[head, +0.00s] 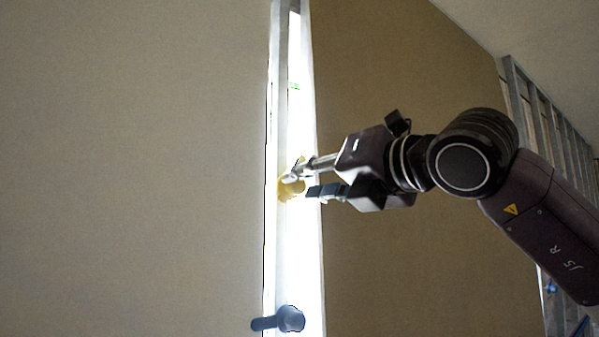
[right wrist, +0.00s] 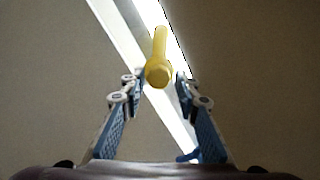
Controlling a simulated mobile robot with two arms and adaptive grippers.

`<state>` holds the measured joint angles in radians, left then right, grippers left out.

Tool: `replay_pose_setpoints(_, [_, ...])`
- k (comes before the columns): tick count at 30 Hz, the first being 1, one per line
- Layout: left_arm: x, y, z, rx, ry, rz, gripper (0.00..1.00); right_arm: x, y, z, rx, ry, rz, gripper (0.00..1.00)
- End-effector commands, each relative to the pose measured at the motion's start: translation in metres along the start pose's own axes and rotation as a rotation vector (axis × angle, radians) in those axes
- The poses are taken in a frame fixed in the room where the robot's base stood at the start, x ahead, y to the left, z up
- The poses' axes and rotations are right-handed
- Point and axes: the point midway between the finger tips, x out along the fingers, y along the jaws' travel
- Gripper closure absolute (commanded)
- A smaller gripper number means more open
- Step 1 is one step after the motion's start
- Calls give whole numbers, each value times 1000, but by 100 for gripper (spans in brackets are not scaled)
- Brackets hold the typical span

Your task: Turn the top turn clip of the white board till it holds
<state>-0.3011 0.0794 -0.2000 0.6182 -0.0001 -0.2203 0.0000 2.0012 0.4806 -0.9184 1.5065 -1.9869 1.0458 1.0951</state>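The top turn clip is yellow (head: 290,188) and sits on the pale upright strip beside the edge of the large pale board (head: 130,170) in the head view. In the right wrist view the yellow clip (right wrist: 159,72) shows its round knob toward me and its bar pointing up the picture. My right gripper (head: 305,182) is at the clip, one finger on each side. In the right wrist view the fingertips (right wrist: 160,86) stand apart with the knob between them; I see no clear grip. Part of the clip is hidden by a finger in the head view. My left gripper is out of view.
A dark blue clip (head: 290,319) sits lower on the same strip, its bar pointing left to the board's edge. A bright gap (head: 305,250) runs beside the strip. A brown panel (head: 420,260) stands to the right, with metal framing (head: 540,110) beyond it.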

Motion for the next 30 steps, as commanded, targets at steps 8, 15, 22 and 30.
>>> replay_pose_setpoints(8, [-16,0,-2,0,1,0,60,23,1,1,1,0,1,71])
replay_pose_setpoints(15, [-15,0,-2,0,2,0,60,24,0,0,1,0,1,71])
replay_pose_setpoints(22, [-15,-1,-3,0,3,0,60,24,0,0,1,0,1,95])
replay_pose_setpoints(30, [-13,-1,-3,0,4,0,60,24,0,-1,-11,0,1,100])
